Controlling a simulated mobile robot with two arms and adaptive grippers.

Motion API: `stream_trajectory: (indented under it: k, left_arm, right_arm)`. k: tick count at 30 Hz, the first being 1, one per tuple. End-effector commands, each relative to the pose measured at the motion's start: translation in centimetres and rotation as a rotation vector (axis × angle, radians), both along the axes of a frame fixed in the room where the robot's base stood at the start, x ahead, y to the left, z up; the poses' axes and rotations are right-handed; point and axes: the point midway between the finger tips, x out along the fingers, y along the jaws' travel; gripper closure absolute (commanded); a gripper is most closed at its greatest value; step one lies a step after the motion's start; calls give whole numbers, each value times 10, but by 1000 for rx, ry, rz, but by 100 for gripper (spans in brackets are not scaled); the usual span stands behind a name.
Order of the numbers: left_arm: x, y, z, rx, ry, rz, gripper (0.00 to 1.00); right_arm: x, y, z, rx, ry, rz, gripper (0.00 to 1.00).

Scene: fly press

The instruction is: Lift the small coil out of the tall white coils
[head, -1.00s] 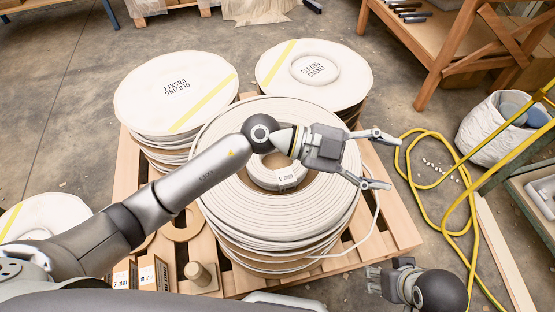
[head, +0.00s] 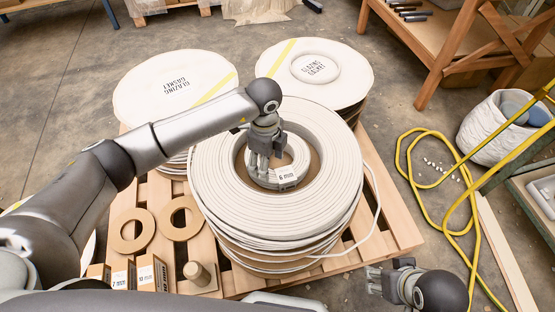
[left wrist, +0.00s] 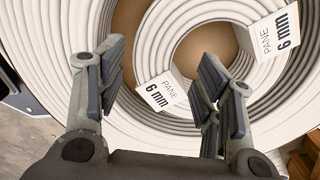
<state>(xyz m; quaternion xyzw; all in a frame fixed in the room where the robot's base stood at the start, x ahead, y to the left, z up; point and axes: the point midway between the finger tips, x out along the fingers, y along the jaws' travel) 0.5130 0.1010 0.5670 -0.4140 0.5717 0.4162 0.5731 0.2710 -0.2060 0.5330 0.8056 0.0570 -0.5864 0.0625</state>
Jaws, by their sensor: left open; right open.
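The tall white coils (head: 335,195) stand stacked on a wooden pallet in the middle of the head view. The small coil (head: 298,160) lies in their central hollow, with a white 6 mm label at its front. My left gripper (head: 262,168) points down into the hollow over the left part of the small coil and hides some of it. In the left wrist view my left gripper (left wrist: 160,82) is open, its fingers apart over the small coil (left wrist: 158,48); I cannot tell whether they touch it. My right gripper (head: 376,281) is open and empty at the lower right.
Two further covered stacks (head: 175,88) (head: 312,72) stand behind. Cardboard rings (head: 131,231), small boxes (head: 152,273) and a wooden peg (head: 198,273) lie on the pallet (head: 395,225) in front. A yellow hose (head: 462,222) lies on the floor at right. A loose white strand hangs beside the coils.

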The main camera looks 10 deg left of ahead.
Motion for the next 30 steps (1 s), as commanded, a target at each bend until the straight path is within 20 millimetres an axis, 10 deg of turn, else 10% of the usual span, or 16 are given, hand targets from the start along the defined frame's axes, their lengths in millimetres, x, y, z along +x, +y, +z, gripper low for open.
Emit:
stream_trajectory:
  k: [10, 25, 30]
  left_arm:
    - [-4, 4, -48, -2, 2, -3, 39]
    - [-3, 3, -63, -3, -1, -3, 39]
    - [-3, 3, -63, -4, 0, -3, 61]
  right_arm:
    - [4, 1, -14, 2, -16, 1, 47]
    - [36, 10, -3, 32, -165, 14, 47]
    - [36, 10, -3, 32, -164, 13, 47]
